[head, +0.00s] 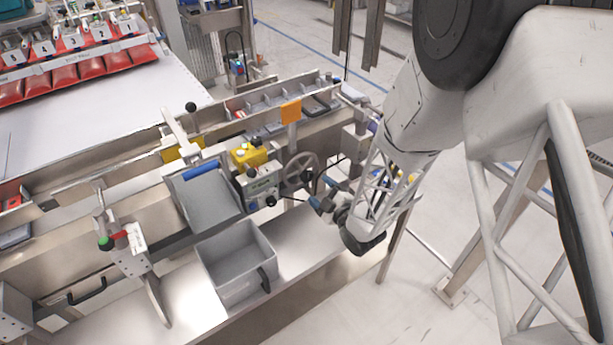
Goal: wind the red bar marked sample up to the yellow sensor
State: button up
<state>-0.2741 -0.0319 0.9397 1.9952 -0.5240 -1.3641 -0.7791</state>
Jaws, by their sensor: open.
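My gripper (318,203) is at the end of my arm, just right of and below a grey spoked handwheel (299,170). It is open, and nothing shows between its fingers. Whether it touches the wheel, I cannot tell. A yellow box (248,155) sits on the machine left of the wheel, and a yellow block (184,150) shows further left. No marking is readable, so which parts are the sample bar and the sensor is unclear.
A grey open bin (238,262) stands on the steel shelf. A blue-edged grey tray (208,198) leans behind it. A control box with knobs (259,187) is left of the wheel. Red pouches (75,72) lie at the upper left. Floor is free at the lower right.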

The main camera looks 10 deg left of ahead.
aim_at(308, 178)
jog(key=shift+x, duration=3.9)
jog(key=c, duration=0.9)
